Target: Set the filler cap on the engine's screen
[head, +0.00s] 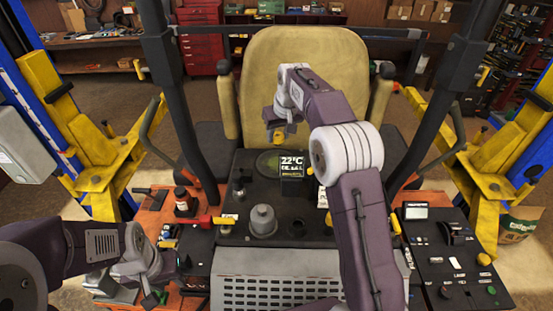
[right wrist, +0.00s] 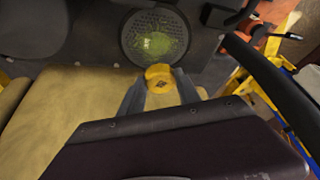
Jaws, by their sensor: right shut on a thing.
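The yellow filler cap (right wrist: 160,76) is between the fingertips of my right gripper (right wrist: 160,90), which is shut on it. In the head view my right gripper (head: 279,131) is in front of the seat, beyond the engine's screen. The round mesh screen (head: 268,162) lies in the dark top panel, partly hidden by a small display. In the right wrist view the screen (right wrist: 155,38) shows a green patch and lies just past the cap; I cannot tell the gap. My left gripper (head: 152,296) is low at the left, its fingers unclear.
The small display reading 22°C (head: 291,164) stands beside the screen. The yellow seat (head: 295,70) rises behind. Dark posts flank the panel.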

